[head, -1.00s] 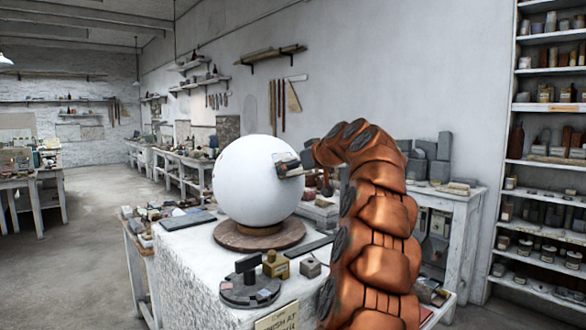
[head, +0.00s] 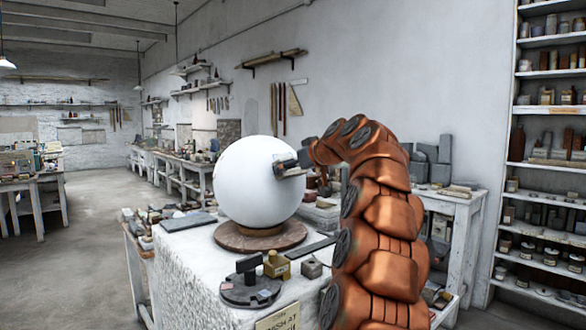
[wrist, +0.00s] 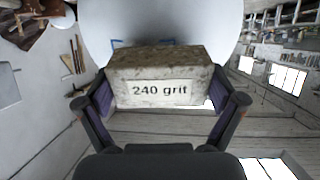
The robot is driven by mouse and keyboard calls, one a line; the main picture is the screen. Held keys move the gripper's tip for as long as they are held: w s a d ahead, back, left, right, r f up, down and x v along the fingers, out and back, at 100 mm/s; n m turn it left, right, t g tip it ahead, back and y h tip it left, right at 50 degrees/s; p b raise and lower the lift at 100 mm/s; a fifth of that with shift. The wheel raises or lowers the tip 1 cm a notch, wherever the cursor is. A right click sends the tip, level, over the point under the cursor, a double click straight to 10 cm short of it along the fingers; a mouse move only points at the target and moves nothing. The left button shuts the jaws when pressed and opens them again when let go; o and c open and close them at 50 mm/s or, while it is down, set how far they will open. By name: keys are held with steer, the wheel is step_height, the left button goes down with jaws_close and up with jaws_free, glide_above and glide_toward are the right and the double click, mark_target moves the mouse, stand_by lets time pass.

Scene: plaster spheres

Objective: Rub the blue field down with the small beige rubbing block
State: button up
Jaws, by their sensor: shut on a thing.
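A large white plaster sphere (head: 257,180) stands on a round brown wooden base (head: 259,237) on the white plinth. My gripper (head: 290,168) is at the upper right side of the sphere. In the wrist view my gripper (wrist: 160,100) is shut on a small beige block (wrist: 160,78) marked "240 grit", a finger on each side. The block's far side faces the sphere, which fills the top of that view (wrist: 200,22). Part of a blue outline (wrist: 165,42) shows just beyond the block; the block hides the rest. I cannot tell whether block and sphere touch.
On the plinth (head: 195,265) are a round grey holder (head: 250,290), a brass-coloured block (head: 276,264), a small grey cube (head: 312,268) and a dark flat slab (head: 188,221). A side table with grey blocks stands behind my arm; shelves (head: 548,150) stand at the right.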

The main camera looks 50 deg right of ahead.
steer(key=shift+w+d+r+g+p, duration=0.1)
steer(key=shift+w+r+g+p, duration=0.1)
steer(key=shift+r+p, duration=0.5)
steer(key=shift+w+d+r+g+p, duration=0.1)
steer(key=shift+r+g+p, duration=0.15)
steer(key=shift+p, duration=0.7)
steer(key=r+p, duration=0.1)
steer(key=p, duration=0.1)
steer(key=w+r+g+p, duration=0.1)
steer(key=p, duration=0.2)
steer(key=shift+w+d+y+p, duration=0.1)
steer(key=shift+d+y+p, duration=0.1)
steer(key=shift+y+p, duration=0.1)
steer(key=shift+f, duration=0.15)
steer(key=shift+w+f, duration=0.45)
steer(key=shift+w, duration=0.1)
steer(key=shift+a+r+b, duration=0.1)
steer(key=shift+a+b, duration=0.45)
steer(key=shift+b, duration=0.05)
steer(key=shift+w+a+b, duration=0.15)
steer(key=shift+a+b, duration=0.2)
steer(key=shift+a, duration=0.15)
